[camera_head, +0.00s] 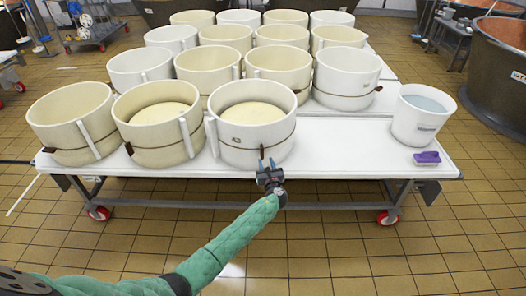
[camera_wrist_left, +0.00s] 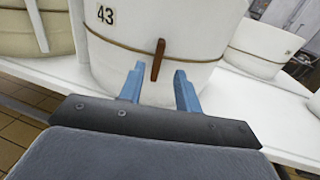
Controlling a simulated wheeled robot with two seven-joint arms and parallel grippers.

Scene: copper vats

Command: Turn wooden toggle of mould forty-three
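Mould forty-three (camera_head: 250,138) is a white round mould with a cord around it, in the front row at the table's near edge. Pale curd shows inside it. Its number label 43 (camera_wrist_left: 106,14) is in the left wrist view. The brown wooden toggle (camera_wrist_left: 158,60) hangs upright on the cord (camera_wrist_left: 120,43). My left gripper (camera_head: 267,165) is at the mould's front. In the left wrist view its blue fingers (camera_wrist_left: 160,85) are apart, below and either side of the toggle, with nothing between them. My right gripper is not in view.
Several moulds (camera_head: 66,125) stand close together on the white table (camera_head: 345,150). A white bucket of liquid (camera_head: 420,118) and a purple brush or sponge (camera_head: 427,157) are at the table's right. The table top right of mould forty-three is clear.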

